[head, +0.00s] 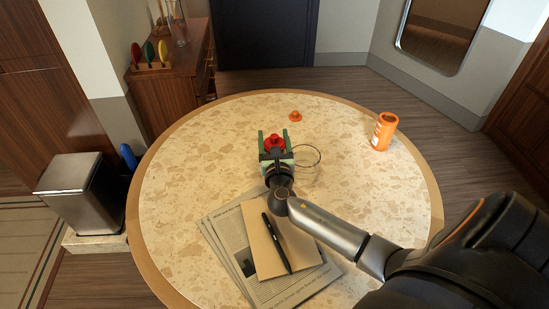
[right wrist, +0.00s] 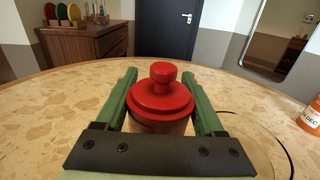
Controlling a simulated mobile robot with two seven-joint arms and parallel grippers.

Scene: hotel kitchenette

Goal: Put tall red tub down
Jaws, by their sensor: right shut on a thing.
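The red tub (head: 274,142) is between the green fingers of my right gripper (head: 273,135), over the middle of the round table. In the right wrist view the tub (right wrist: 161,98) shows a red lid with a round knob, upright, with a green finger on each side. My right gripper (right wrist: 160,75) is shut on it. The tub's lower part is mostly hidden by the gripper, and I cannot tell whether its base touches the table. My left gripper is not in view.
On the round table (head: 190,150), a clear round glass piece (head: 318,160) sits just right of the gripper. A small orange lid (head: 295,116) lies behind, an orange container (head: 384,132) at right. Newspapers (head: 232,240), a brown notebook (head: 262,250) and a pen (head: 277,243) lie in front. The table's left side is clear.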

